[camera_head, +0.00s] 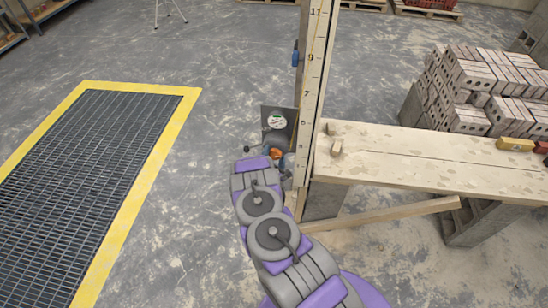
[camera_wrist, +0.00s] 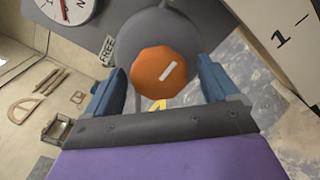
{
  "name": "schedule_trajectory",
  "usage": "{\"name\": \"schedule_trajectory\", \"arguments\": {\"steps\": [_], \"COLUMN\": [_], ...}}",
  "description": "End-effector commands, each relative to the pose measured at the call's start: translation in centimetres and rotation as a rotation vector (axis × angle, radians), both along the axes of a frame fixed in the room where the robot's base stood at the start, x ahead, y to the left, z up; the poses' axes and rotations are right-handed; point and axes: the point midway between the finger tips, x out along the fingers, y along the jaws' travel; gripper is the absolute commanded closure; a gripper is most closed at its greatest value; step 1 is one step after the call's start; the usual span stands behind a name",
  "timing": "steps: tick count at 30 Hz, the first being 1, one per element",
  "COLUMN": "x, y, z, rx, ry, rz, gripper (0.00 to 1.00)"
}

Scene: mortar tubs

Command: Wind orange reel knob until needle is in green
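The orange knob (camera_wrist: 165,68), faceted with a white mark, sits on the grey round reel (camera_wrist: 185,20) in the wrist view. In the head view the knob (camera_head: 276,153) shows small beyond my arm. My gripper (camera_wrist: 163,82) is open, with one blue finger at each side of the knob; I cannot tell whether either touches it. A white round dial (camera_wrist: 65,6) is cut off at the top left of the wrist view; the needle's reading is unclear. In the head view the dial (camera_head: 276,121) shows some green, but its needle is too small to read.
A tall numbered wooden staff (camera_head: 312,85) stands right of the reel. A plank bench (camera_head: 430,155) extends right, with bricks (camera_head: 490,85) behind it. A yellow-edged floor grate (camera_head: 85,165) lies left. A "FREE" label (camera_wrist: 107,50) and yellow arrow (camera_wrist: 157,105) are near the knob.

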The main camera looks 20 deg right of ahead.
Motion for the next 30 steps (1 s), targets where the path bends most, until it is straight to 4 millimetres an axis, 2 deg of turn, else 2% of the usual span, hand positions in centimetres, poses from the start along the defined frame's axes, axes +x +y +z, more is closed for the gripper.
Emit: {"name": "schedule_trajectory", "arguments": {"steps": [2,17,30], "x": [-0.01,-0.04,-0.09], "y": [0.01,-0.02,-0.03], "z": [0.00,-0.03,-0.02], "rx": [0.000,0.000,0.089], "ry": [0.000,0.001,-0.058], "rz": [0.000,-0.001,-0.002], "gripper": [0.20,0.68,0.68]}}
